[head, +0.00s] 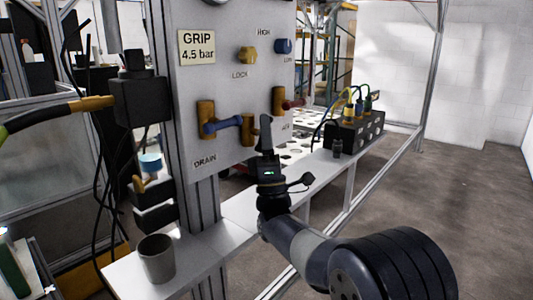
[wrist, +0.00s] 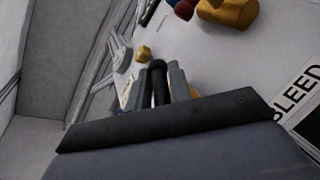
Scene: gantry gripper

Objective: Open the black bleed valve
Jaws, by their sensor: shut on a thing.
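The black bleed valve shows in the wrist view as a black handle (wrist: 159,84) standing between my two grey fingers, with part of a brass body (wrist: 195,90) beside them. A "BLEED" label (wrist: 296,103) is on the panel to the right. My gripper (wrist: 160,88) is shut on the black handle. In the head view my gripper (head: 266,135) is up at the panel's lower right, in front of the bleed valve, and hides its handle. A brass body (head: 247,130) shows just left of the gripper. How far the handle is turned cannot be told.
The panel (head: 222,90) also bears a blue-handled drain valve (head: 222,125) left of my gripper, a red-handled valve (head: 292,104) to the right, and yellow (head: 247,55) and blue (head: 283,46) knobs above. A grey cup (head: 157,260) stands on the ledge (head: 225,235) below.

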